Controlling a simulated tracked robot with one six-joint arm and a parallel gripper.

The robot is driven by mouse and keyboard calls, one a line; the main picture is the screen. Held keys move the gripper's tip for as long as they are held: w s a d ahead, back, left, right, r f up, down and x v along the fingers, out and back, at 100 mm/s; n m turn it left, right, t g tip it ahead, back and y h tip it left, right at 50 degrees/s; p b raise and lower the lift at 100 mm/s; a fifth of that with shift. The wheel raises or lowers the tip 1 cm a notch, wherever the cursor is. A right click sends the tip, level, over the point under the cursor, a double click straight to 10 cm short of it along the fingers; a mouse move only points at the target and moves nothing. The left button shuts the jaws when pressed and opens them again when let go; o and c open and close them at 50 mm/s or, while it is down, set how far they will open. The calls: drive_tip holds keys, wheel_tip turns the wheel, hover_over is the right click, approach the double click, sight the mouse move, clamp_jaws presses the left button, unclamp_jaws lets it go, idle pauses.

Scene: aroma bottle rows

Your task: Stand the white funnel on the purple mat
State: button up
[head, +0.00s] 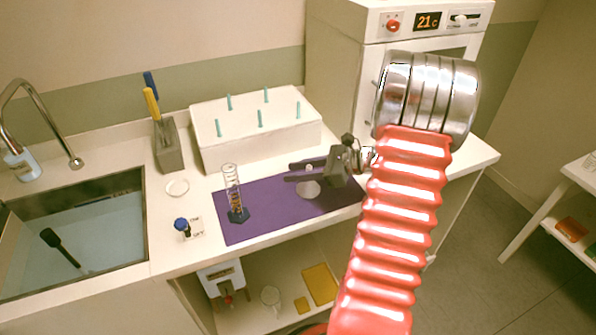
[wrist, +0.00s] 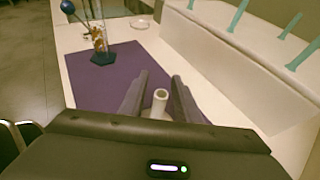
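The white funnel (head: 309,189) is on the right part of the purple mat (head: 262,218), wide end down, partly covered by my gripper in the head view. In the wrist view its spout (wrist: 160,98) points up between my fingers. My gripper (head: 290,172) is open, one finger on each side of the spout. Gaps show between the spout and both fingers in the wrist view (wrist: 159,85). A clear glass cylinder (head: 233,185) with a dark blue base stands on the left part of the mat, with something amber inside.
A white box with teal pegs (head: 255,135) stands behind the mat. A small white dish (head: 177,187) and a blue-topped item (head: 182,226) are left of it. The sink (head: 75,240) is farther left; a white appliance (head: 350,60) stands at the back right. The mat's middle is clear.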

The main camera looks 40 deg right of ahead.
drive_tip(key=shift+d+r, duration=0.1)
drive_tip(key=shift+r, duration=0.05)
drive_tip(key=v, duration=1.2)
idle(0.6)
drive_tip(key=a+r+n+g+h, duration=0.3)
drive_tip(key=a+n+g, duration=0.65)
drive_tip(key=a, duration=1.15)
drive_tip(key=s+a+r+n+t+h, duration=0.2)
drive_tip(key=s+a+n, duration=0.2)
drive_tip(key=n, duration=0.5)
drive_tip(key=s+a+r+n+t+h, duration=0.2)
drive_tip(key=s+a+r+n+h, duration=0.1)
drive_tip(key=a+n, duration=0.6)
drive_tip(key=shift+s+a+r+n, duration=0.25)
drive_tip(key=shift+s+n, duration=0.3)
drive_tip(key=shift+s, duration=0.35)
